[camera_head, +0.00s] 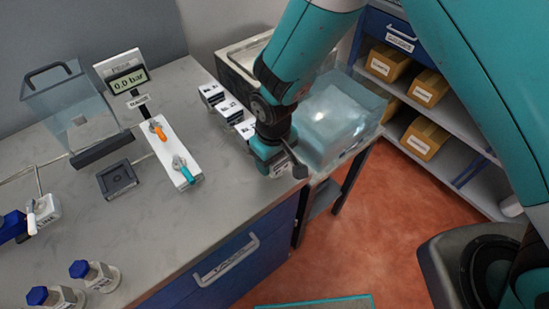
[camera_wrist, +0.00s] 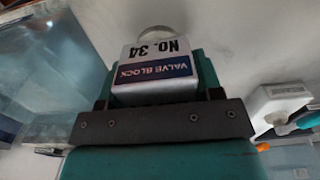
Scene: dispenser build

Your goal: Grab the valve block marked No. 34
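The valve block marked No. 34 (camera_wrist: 155,65) fills the space between the teal fingers of my gripper (camera_wrist: 157,82) in the wrist view. Its white face with a dark blue label faces the camera. The fingers lie close against both its sides, and no gap shows. In the head view my gripper (camera_head: 280,163) is at the right edge of the grey worktop, at the near end of a row of white blocks. The arm hides most of the held block there, and I cannot tell whether it touches the worktop.
Other white blocks (camera_head: 212,94) stand in a row behind my gripper. A clear bluish tub (camera_head: 340,117) is close on its right. A white panel with orange and teal handles (camera_head: 171,151) lies to the left. Bare worktop (camera_head: 225,185) is between them.

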